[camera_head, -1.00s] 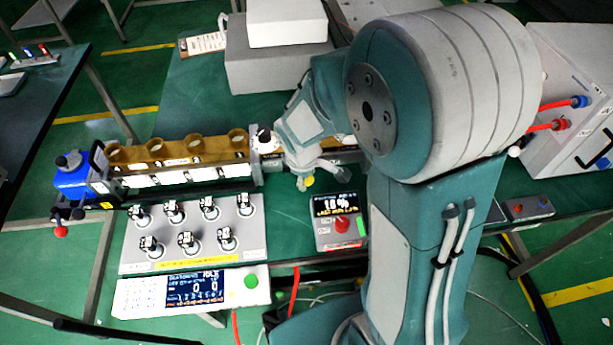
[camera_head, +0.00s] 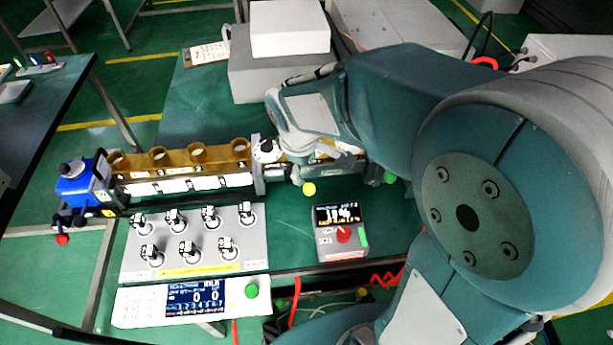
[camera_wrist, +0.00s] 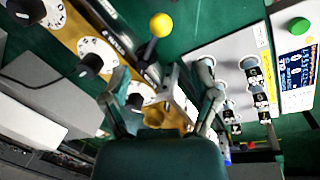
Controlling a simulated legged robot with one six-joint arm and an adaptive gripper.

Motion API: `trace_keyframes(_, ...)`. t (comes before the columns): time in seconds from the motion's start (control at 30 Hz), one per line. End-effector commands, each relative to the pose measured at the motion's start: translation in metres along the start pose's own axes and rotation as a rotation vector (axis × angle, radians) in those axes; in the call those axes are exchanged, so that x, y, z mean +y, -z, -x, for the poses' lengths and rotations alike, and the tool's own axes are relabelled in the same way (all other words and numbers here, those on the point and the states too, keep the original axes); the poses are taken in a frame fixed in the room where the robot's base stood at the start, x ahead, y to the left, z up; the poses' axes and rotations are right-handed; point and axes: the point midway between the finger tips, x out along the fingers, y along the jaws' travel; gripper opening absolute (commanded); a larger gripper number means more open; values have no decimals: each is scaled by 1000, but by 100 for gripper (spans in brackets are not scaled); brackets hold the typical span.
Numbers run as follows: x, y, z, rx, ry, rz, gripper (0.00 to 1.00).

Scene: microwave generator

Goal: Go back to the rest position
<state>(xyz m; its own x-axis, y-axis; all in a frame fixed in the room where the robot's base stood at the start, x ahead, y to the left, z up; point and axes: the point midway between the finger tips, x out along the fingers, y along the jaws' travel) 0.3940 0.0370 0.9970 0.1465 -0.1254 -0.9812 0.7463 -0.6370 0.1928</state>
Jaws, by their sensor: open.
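My gripper (camera_wrist: 165,88) is open in the wrist view, its two fingers spread apart with nothing held between them. In the head view my wrist hangs over the right part of the brass waveguide bench (camera_head: 196,152), and the fingertips are hard to make out there. A yellow ball knob (camera_wrist: 161,25) on a lever lies beyond the fingers in the wrist view, apart from them. It also shows below my wrist in the head view (camera_head: 309,188). My arm reaches in from the right, with its large rounded joint close to the camera.
A panel of several switches (camera_head: 249,255), a white console (camera_head: 140,306) with a display, and a small meter box (camera_head: 342,246) with a red knob stand in front of the bench. Grey boxes (camera_head: 275,76) stand behind. A green ball knob (camera_head: 389,177) lies under my arm.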

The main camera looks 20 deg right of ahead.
Motion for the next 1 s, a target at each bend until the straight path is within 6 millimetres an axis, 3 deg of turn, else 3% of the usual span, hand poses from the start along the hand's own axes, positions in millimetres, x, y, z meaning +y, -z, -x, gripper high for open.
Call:
trace_keyframes(0.2,0,0,20,0,0,1,78)
trace_keyframes(0.77,0,-2,23,4,-2,-12,78)
trace_keyframes(1.0,-9,-37,64,101,-32,-253,78)
